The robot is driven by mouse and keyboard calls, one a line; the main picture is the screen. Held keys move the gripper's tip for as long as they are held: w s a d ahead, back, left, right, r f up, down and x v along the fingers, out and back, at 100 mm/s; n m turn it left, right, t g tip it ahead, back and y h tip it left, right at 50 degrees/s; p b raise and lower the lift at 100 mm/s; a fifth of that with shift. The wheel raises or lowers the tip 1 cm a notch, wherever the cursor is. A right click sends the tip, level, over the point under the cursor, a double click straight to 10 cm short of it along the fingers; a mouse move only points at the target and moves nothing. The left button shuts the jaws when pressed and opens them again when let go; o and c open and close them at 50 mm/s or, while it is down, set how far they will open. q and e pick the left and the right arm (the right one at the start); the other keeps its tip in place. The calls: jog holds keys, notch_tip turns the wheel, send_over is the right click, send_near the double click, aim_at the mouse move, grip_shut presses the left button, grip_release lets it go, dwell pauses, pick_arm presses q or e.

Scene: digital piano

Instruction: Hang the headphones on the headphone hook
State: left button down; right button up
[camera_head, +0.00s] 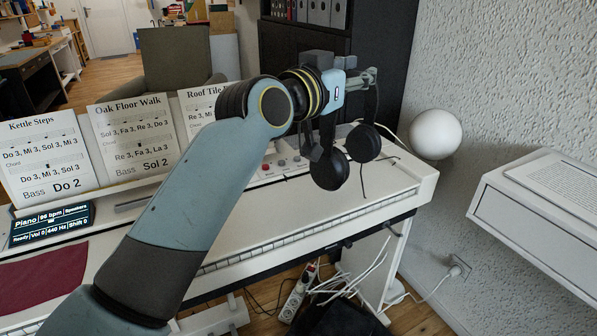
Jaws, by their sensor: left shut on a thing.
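The black headphones (332,168) hang in the air above the right end of the white digital piano (425,187), with both ear cups down. My left gripper (362,80) is shut on the headphones near the band, at the upper middle of the view. The gripper and arm hide part of the band. I cannot clearly make out the headphone hook; small dark fittings show under the piano's front edge. My right gripper is out of view.
A white round lamp (436,134) stands behind the piano's right end, near the wall. A white wall shelf (530,235) juts in at the right. Song sheets (137,138) stand at the left. Cables and a power strip (297,295) lie below.

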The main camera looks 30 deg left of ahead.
pick_arm(q)
jog(key=a+f+b, duration=0.4)
jog(key=a+f, duration=0.6)
jog(key=a, duration=0.1)
jog(key=shift+w+f, duration=0.25)
jog(key=shift+w, duration=0.15)
jog(key=shift+f, duration=0.2)
jog(key=c, duration=1.1)
grip_release()
jog(key=shift+r, duration=0.15)
